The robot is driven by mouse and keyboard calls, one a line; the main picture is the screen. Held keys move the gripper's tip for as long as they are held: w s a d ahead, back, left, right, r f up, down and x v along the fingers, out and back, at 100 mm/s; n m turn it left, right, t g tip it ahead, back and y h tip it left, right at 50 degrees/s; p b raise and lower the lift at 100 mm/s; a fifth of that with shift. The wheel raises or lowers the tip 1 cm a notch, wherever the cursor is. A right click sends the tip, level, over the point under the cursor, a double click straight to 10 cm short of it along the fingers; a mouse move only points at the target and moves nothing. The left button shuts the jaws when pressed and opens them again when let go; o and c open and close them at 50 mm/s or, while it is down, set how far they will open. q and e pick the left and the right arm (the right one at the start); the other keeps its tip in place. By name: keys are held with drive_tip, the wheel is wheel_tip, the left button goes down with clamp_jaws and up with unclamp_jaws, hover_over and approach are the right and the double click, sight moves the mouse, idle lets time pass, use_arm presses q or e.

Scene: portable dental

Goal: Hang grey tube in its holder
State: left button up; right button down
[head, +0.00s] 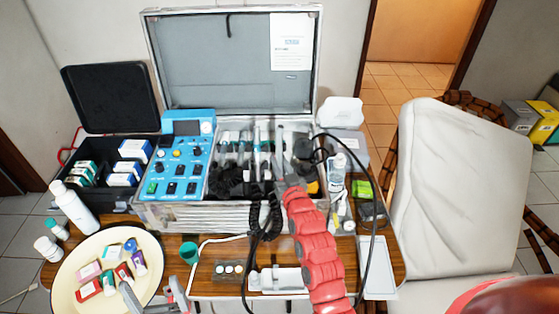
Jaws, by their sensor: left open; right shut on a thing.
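My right gripper (282,168) is at the end of the red arm, over the right part of the open metal case. It is shut on a slim grey piece, which I take as the grey tube (280,140); the gripper hides its lower part. The tube's upper end stands among the row of handpieces and holders (246,143) inside the case. I cannot tell whether it touches its holder. Black coiled cords (228,180) hang close to the left of the gripper. My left gripper (153,302) is open and empty at the bottom edge, over the cream plate's right side.
A blue control panel (183,150) fills the case's left side. The case lid (235,60) stands open behind. Bottles (338,172) stand right of the case. A black cable loops down the right. The cream plate (72,262) holds small boxes. A green cup (190,252) stands nearby.

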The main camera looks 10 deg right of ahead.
drive_tip(key=shift+f, duration=0.1)
drive_tip(key=c, duration=0.7)
unclamp_jaws()
drive_tip(key=shift+o, duration=0.2)
drive_tip(key=shift+s, duration=0.2)
drive_tip(key=s, duration=0.7)
drive_tip(key=shift+s+d+f, duration=0.15)
drive_tip(key=shift+s+d, duration=0.15)
drive_tip(key=shift+s, duration=0.05)
